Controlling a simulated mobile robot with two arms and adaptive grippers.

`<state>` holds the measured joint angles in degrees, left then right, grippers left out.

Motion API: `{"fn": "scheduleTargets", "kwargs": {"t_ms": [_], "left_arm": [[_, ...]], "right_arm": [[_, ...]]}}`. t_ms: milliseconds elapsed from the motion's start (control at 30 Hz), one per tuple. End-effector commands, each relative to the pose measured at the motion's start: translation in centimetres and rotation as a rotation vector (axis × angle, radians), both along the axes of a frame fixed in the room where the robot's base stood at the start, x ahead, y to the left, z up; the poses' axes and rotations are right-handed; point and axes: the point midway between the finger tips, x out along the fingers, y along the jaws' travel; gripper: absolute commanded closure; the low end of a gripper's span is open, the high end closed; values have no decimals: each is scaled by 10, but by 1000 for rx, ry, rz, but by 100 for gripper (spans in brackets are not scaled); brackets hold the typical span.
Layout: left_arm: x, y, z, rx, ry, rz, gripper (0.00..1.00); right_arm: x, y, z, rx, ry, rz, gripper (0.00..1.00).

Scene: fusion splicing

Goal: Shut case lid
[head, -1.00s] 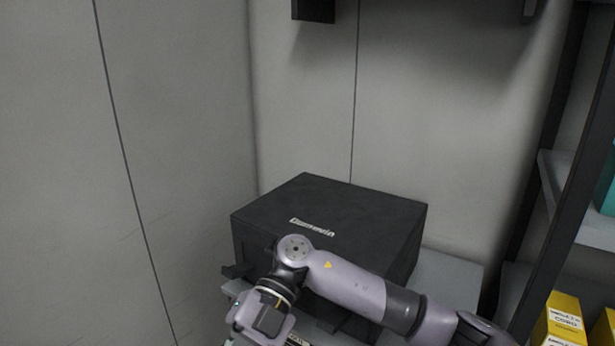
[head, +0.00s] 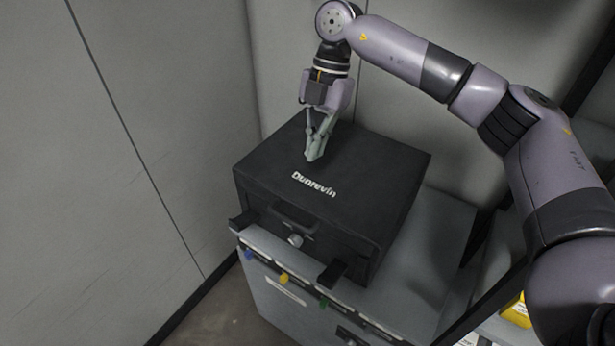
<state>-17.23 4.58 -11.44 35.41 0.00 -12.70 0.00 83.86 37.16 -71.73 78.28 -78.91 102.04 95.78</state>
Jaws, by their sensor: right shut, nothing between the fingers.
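The black case (head: 370,189) stands on a grey cabinet in the corner. Its lid (head: 265,165) lies flat on top with the name "Dunrevin" on it and looks closed. A handle and a round silver knob show on its front, with a black latch tab sticking out at each side. My right gripper (head: 314,158) points down at the lid, just behind the lettering. Its fingers are together and empty, and the tips seem to be at or just above the lid; contact is unclear. My left gripper is not in view.
The grey cabinet (head: 428,262) has free top surface right of the case and coloured tags along its front edge. Walls stand close to the left and behind. A shelf with a yellow box (head: 517,312) is at the lower right.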

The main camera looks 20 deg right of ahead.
Motion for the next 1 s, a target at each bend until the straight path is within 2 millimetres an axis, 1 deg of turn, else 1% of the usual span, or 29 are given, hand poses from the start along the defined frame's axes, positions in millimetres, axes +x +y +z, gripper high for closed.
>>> {"fn": "scheduleTargets", "kwargs": {"t_ms": [33, 300, 500, 700, 1000], "left_arm": [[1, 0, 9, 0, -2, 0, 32], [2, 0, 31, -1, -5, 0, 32], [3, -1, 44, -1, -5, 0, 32], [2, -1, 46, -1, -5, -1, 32], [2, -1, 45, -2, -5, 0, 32]], "right_arm": [[-4, 2, -8, -1, 5, 2, 100], [-14, 16, -61, 0, 5, 2, 100], [-15, 18, -88, 3, 3, 1, 100], [-15, 19, -99, 3, 0, 3, 100], [-15, 19, -100, 3, 0, 3, 100]]}}
